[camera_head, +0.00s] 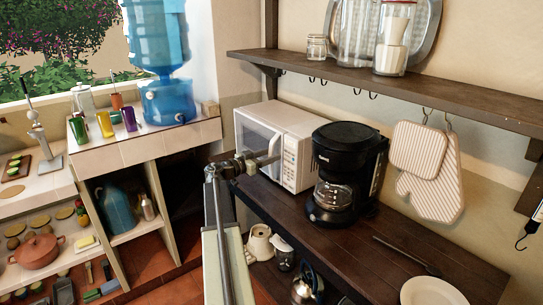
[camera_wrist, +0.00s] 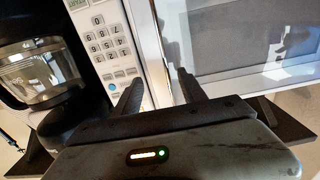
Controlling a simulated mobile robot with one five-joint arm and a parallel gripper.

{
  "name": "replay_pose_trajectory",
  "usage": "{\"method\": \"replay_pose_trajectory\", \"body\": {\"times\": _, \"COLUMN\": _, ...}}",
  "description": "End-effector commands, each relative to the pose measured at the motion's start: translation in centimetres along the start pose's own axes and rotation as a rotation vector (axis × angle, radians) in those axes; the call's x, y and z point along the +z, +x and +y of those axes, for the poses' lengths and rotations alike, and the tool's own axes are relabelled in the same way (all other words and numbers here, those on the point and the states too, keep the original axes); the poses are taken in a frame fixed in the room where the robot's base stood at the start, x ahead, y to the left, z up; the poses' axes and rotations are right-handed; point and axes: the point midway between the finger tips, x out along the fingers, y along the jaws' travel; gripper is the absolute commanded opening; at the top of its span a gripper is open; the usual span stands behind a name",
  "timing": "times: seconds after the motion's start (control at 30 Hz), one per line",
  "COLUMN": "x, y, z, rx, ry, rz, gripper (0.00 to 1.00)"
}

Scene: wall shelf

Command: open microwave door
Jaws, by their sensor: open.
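The white microwave (camera_head: 296,128) stands on the dark wooden counter with its door (camera_head: 252,136) facing left; the door looks closed. My gripper (camera_head: 268,159) is in front of the door's lower part, near the keypad side. In the wrist view my gripper (camera_wrist: 160,88) has its two dark fingers apart with nothing clearly between them. They point at the strip between the keypad (camera_wrist: 108,48) and the door window (camera_wrist: 245,35). A pale upright strip, perhaps the handle (camera_wrist: 149,42), runs between the fingertips. I cannot tell whether the fingers touch it.
A black coffee maker (camera_head: 345,165) stands close to the microwave's right side. A wooden shelf (camera_head: 420,92) with jars hangs above. A white plate (camera_head: 432,292) lies at the counter's near right. A kettle (camera_head: 306,284) and pots are below the counter. The floor left of the counter looks open.

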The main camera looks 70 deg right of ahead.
Motion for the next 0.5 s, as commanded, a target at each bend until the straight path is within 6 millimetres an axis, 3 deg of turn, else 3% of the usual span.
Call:
{"method": "replay_pose_trajectory", "body": {"times": 0.33, "x": 0.02, "y": 0.71, "z": 0.02, "rx": -0.001, "ry": 0.000, "rz": -0.001, "gripper": 0.46}}
{"method": "replay_pose_trajectory", "body": {"times": 0.5, "x": 0.02, "y": 0.73, "z": 0.06, "rx": 0.001, "ry": 0.000, "rz": -0.001, "gripper": 0.00}}
